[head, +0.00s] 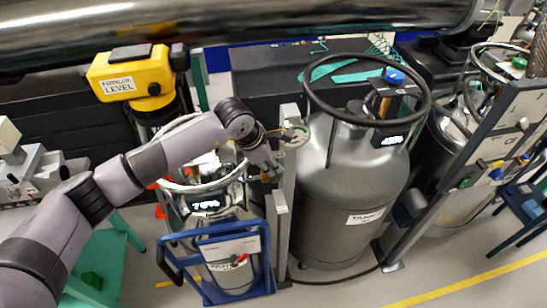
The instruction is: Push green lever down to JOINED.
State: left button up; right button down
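A small round fitting (295,135) with a greenish, lever-like part on it sits near the top of a grey upright post (283,215). The part is too small to read its position or any JOINED label. My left gripper (270,163) points down just left of this fitting, close to the post. Whether it touches the fitting cannot be told, and its fingers are too small and dark to show a gap. My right gripper is not in view.
A large grey tank (348,185) with a black ring (310,92) stands right of the post. A smaller silver vessel in a blue frame (212,235) stands below my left arm. A yellow level unit (130,75) is at upper left. A thick metal pipe (230,18) crosses the top.

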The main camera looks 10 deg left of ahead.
pick_arm(q)
jog(key=shift+x, duration=0.8)
jog(key=shift+c, duration=0.4)
grip_shut()
jog(key=shift+a+r, duration=0.1)
